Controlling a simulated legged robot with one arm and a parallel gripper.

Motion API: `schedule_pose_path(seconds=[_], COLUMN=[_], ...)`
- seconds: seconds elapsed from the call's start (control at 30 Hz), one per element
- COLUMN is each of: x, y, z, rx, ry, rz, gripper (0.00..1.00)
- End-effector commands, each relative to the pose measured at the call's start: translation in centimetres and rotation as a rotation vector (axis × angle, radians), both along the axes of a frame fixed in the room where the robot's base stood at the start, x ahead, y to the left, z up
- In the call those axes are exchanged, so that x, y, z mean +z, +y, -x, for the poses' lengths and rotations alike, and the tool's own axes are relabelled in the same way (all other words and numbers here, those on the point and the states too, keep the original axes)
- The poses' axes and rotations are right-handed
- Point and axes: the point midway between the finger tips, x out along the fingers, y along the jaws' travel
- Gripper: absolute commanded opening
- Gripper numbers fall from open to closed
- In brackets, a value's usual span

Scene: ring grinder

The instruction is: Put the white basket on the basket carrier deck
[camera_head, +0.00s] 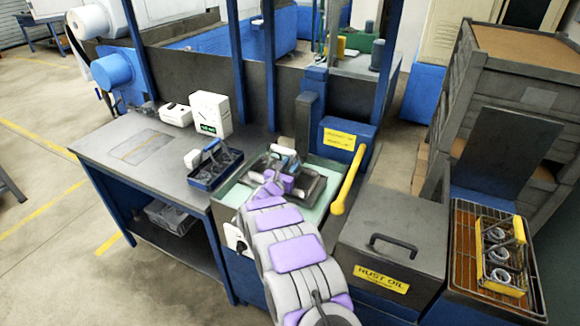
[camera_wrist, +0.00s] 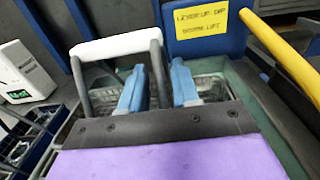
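The white basket shows mostly by its white handle (camera_wrist: 115,45) in the wrist view; its wire body behind my fingers is partly hidden. In the head view, the handle (camera_head: 284,151) stands above the wash station. My gripper (camera_wrist: 158,88) has two blue fingers spread apart, with the handle's right leg seen in the gap between them. I cannot tell whether they touch it. In the head view, my gripper (camera_head: 280,165) is over the dark grey carrier deck (camera_head: 318,190). Whether the basket rests on the deck is hidden.
A yellow lever (camera_head: 348,180) rises at the station's right, by a blue box with a yellow label (camera_head: 340,139). A blue-handled basket (camera_head: 215,165) stands left on the bench. A rust oil box (camera_head: 390,240) and a yellow basket (camera_head: 500,255) on a rack are at right.

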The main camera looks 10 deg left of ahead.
Motion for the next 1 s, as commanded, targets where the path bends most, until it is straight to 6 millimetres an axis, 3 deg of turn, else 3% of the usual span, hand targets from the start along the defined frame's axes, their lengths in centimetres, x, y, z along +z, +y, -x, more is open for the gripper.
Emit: schedule_pose_path(seconds=[0.47,1.0], x=[0.1,0.0], y=[0.3,3.3], z=[0.8,9.8], rx=[0.001,0.003], ry=[0.0,0.004], rz=[-0.002,0.0], gripper=[0.39,0.39])
